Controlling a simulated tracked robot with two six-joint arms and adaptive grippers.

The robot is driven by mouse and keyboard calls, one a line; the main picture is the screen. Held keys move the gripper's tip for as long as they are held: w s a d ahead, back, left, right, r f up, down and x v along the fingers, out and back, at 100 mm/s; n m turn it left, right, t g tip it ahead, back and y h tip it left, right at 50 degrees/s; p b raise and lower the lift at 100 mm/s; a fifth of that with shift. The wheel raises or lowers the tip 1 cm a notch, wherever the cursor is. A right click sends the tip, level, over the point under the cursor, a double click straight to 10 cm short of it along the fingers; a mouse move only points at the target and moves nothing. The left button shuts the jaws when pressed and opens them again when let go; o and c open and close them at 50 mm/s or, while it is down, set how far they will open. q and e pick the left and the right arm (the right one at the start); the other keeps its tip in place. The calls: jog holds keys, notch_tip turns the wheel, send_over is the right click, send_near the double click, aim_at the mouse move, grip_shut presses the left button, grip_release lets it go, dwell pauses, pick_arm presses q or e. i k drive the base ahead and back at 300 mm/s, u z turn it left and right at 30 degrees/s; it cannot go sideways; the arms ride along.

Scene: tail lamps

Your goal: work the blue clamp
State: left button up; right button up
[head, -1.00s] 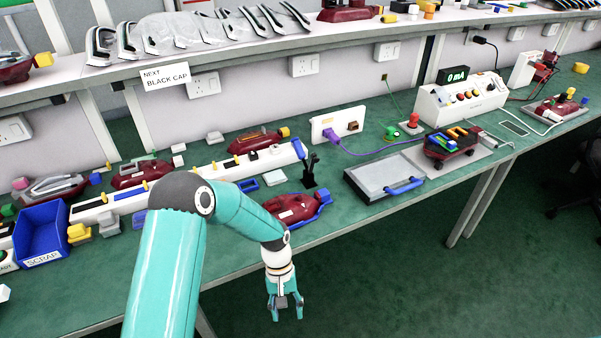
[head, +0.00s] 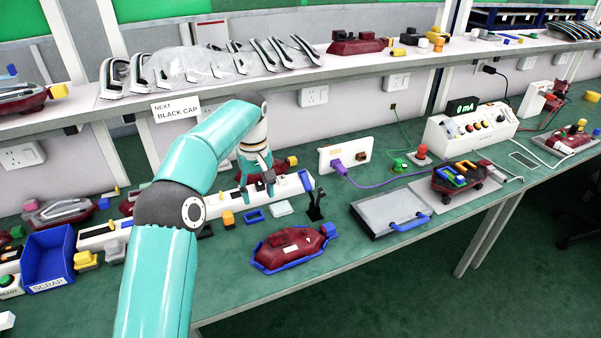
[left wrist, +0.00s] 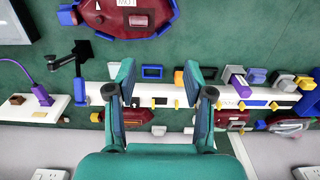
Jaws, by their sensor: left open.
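A blue lever-like piece (head: 306,181), which looks like the blue clamp, stands at the right end of the long white rail (head: 285,187). It also shows in the left wrist view (left wrist: 80,92), left of the fingers. My left gripper (head: 256,186) is open and points down over the rail, to the left of the blue piece and apart from it. In the left wrist view its two fingers (left wrist: 160,92) are spread with nothing held between them. The right gripper is not in view.
A black stand (head: 315,206) rises just in front of the rail's right end. A dark red lamp in a blue-edged holder (head: 290,248) lies nearer the bench edge. A grey case with a blue handle (head: 390,212) lies to the right. A purple-cabled white socket box (head: 345,153) stands behind.

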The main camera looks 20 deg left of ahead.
aim_at(307, 186)
jog(key=i, duration=0.85)
jog(key=z, duration=0.1)
